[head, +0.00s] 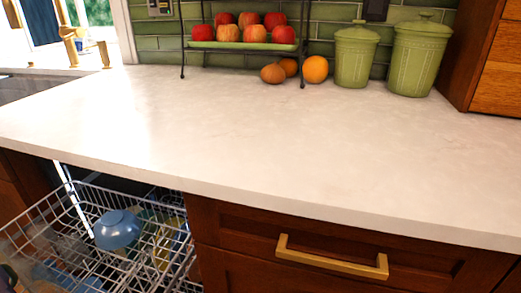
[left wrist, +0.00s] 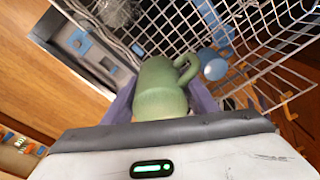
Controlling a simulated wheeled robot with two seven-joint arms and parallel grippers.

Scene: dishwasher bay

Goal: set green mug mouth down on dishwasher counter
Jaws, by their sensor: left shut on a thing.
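The green mug (left wrist: 158,82) shows in the left wrist view, between the purple fingers of my left gripper (left wrist: 160,104). The gripper is shut on the mug. The mug's handle sticks out to the right, past the fingers. Which end is its mouth I cannot tell. The dishwasher counter (head: 270,130) is a pale stone top, wide and bare across its middle and front in the head view. I cannot make out the mug in the head view. My right gripper is in neither view.
The pulled-out dishwasher rack (head: 75,215) is below the counter's left front and holds a blue bowl (head: 117,229). At the back stand a fruit stand (head: 243,45) with red apples, loose oranges (head: 315,69) and two green canisters (head: 418,55). A brass-handled drawer (head: 330,258) is below the counter.

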